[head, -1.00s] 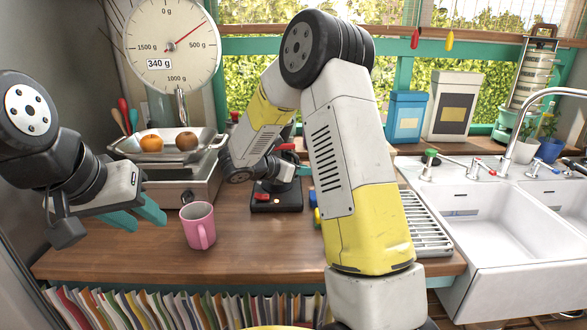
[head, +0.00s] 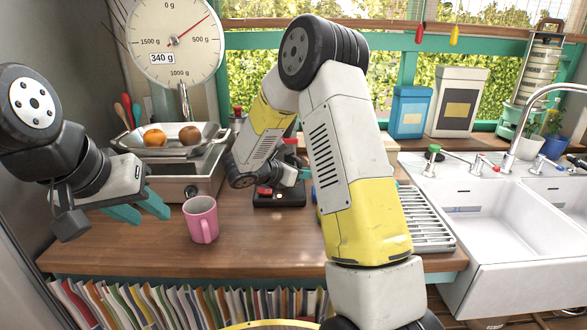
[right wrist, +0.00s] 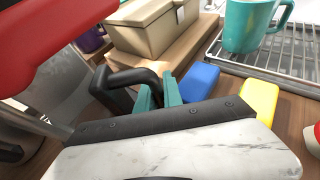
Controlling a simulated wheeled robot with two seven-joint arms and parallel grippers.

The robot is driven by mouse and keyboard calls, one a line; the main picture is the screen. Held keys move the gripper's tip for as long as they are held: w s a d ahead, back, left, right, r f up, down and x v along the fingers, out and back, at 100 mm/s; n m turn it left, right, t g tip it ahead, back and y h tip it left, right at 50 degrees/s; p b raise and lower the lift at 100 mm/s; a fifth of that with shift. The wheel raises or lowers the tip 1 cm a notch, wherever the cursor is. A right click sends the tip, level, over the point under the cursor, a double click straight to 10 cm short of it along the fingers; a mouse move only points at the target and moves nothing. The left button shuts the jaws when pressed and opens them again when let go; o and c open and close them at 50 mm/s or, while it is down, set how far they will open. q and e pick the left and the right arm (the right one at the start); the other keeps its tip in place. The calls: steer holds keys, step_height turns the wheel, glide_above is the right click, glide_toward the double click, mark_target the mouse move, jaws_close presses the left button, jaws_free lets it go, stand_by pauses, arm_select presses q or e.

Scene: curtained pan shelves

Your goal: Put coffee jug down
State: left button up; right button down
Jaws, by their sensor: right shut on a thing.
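The coffee jug's black handle (right wrist: 125,78) shows in the right wrist view. My right gripper (right wrist: 162,92) has its teal fingers shut on this handle. The glass body lies at the left edge there, only partly in view. In the head view my right arm hides most of the jug and gripper. Below them, on the wooden counter, is a black base (head: 278,197) with a red switch. I cannot tell whether the jug touches it. My left gripper (head: 149,213) is open and empty, above the counter at the left.
A pink mug (head: 201,219) stands on the counter near my left gripper. A scale (head: 180,185) with fruit in its pan is behind it. A teal mug (right wrist: 247,25) stands on a metal rack (right wrist: 290,62). A white sink (head: 490,225) is at the right. The counter's front is clear.

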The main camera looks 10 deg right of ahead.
steer(key=shift+f, duration=0.2)
stand_by(0.4)
steer(key=c, duration=1.4)
jaws_free()
steer(key=shift+f, duration=0.1)
steer(key=c, duration=0.4)
steer(key=shift+v, duration=0.8)
